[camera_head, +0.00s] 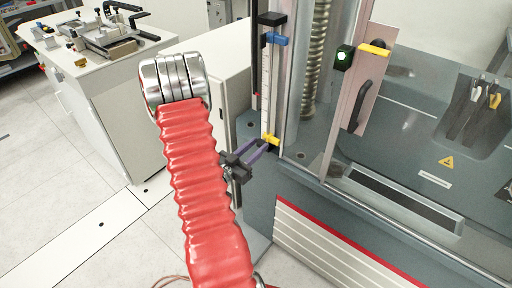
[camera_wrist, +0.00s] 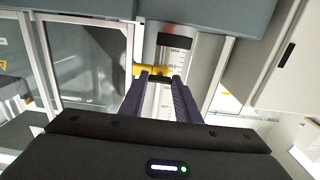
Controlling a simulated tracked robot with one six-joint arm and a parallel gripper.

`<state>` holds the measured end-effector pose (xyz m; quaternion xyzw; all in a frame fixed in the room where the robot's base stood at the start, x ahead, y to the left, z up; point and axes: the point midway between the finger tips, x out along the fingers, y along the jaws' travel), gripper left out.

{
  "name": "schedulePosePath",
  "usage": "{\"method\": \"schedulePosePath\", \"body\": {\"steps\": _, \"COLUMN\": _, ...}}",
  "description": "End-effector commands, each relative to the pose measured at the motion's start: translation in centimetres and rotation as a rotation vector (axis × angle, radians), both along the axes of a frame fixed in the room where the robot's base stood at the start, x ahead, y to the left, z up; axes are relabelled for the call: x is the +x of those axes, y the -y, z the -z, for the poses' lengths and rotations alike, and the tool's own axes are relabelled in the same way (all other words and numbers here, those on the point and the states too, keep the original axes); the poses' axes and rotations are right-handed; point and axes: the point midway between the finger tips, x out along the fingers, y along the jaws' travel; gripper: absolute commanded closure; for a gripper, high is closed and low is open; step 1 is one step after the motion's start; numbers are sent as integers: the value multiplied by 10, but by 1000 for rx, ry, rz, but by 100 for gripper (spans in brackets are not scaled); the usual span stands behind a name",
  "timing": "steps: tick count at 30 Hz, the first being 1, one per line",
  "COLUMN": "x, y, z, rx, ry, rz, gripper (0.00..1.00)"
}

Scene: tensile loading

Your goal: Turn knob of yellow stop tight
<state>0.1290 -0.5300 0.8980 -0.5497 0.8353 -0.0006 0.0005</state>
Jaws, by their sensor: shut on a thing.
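The yellow stop (camera_head: 271,140) sits low on the upright scaled rail (camera_head: 267,95) at the machine's left side. My gripper (camera_head: 267,145) reaches it from the lower left, with its purple fingers at the stop. In the wrist view, the yellow stop (camera_wrist: 141,71) shows just beyond the fingertips of my gripper (camera_wrist: 161,76), mostly to their left. The fingers are a little apart and shut on the stop's knob, which they largely hide. The knob's angle cannot be made out.
A blue stop (camera_head: 274,40) sits higher on the same rail. To its right are a spiral column (camera_head: 316,60) and a door with a dark handle (camera_head: 369,105) and a yellow piece (camera_head: 374,50). A workbench (camera_head: 100,60) stands at the left; the floor between is clear.

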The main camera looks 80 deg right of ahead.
Motion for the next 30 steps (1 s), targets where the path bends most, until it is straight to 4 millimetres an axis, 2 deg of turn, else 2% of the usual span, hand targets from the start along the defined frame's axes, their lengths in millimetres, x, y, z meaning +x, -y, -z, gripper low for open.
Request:
{"method": "schedulePosePath", "body": {"steps": 14, "x": 0, "y": 0, "z": 0, "rx": -58, "ry": 135, "rz": 1, "gripper": 93}}
{"method": "schedulePosePath", "body": {"steps": 30, "x": -1, "y": 0, "z": 0, "rx": -246, "ry": 568, "rz": 2, "gripper": 93}}
